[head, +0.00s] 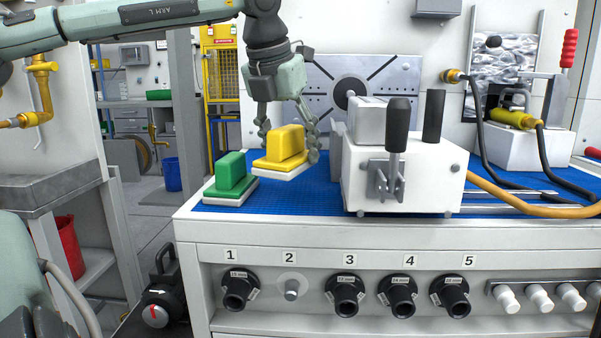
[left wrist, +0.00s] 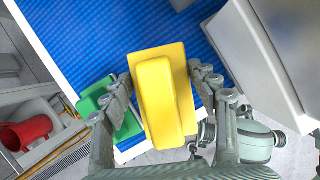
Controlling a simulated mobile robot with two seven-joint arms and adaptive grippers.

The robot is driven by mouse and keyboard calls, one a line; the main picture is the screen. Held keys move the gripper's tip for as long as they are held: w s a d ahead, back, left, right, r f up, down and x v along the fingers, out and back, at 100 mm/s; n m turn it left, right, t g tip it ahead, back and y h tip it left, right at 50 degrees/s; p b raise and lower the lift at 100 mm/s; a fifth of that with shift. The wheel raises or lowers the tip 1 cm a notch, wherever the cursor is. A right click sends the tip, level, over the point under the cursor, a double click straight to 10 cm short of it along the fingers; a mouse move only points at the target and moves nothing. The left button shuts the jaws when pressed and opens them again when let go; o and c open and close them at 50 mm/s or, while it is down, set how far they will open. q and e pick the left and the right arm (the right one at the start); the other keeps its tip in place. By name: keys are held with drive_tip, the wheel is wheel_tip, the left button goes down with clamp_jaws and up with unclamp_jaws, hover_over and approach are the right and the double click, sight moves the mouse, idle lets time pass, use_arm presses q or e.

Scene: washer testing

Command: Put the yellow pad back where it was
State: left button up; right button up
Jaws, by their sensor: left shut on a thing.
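The yellow pad (head: 281,147) has a yellow handle block on a yellow base with a white underside. My left gripper (head: 287,140) is shut on it, with fingers on both sides. In the head view the pad looks slightly tilted and seems a little above the blue mat (head: 318,185); the exact gap is hard to judge. The left wrist view shows the yellow pad (left wrist: 162,100) between the fingers (left wrist: 160,90). The green pad (head: 230,178) sits on the mat's left front corner, just left of the yellow pad. It also shows in the left wrist view (left wrist: 128,126), partly hidden by a finger.
A white clamp box (head: 430,188) with black handles stands right of the yellow pad. Bare blue mat lies between them. The bench's left edge is close to the green pad. Numbered black sockets (head: 347,294) line the bench front. An orange hose (head: 530,207) lies at right.

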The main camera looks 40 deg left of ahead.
sight(300, 153)
use_arm(q)
drive_tip(key=shift+w+f, duration=0.3)
drive_tip(key=shift+w, duration=0.25)
drive_tip(key=shift+w+f, duration=0.3)
drive_tip(key=shift+w, duration=0.25)
drive_tip(key=shift+w+f, duration=0.15)
drive_tip(key=shift+f, duration=0.15)
wheel_tip(300, 153, down, 3)
drive_tip(key=shift+f+b, duration=0.2)
drive_tip(key=shift+b, duration=0.1)
use_arm(e)
drive_tip(key=shift+s+a+r+t+y, duration=0.1)
drive_tip(key=shift+a+r+t+y, duration=0.15)
drive_tip(key=shift+r, duration=0.35)
drive_tip(key=shift+a+r+t+y, duration=0.15)
drive_tip(key=shift+a+r+t, duration=0.15)
drive_tip(key=shift+r, duration=0.3)
use_arm(q)
drive_tip(key=shift+f, duration=0.1)
drive_tip(key=o, duration=1.1)
use_arm(e)
drive_tip(key=shift+s+r, duration=0.1)
drive_tip(key=shift+r, duration=0.25)
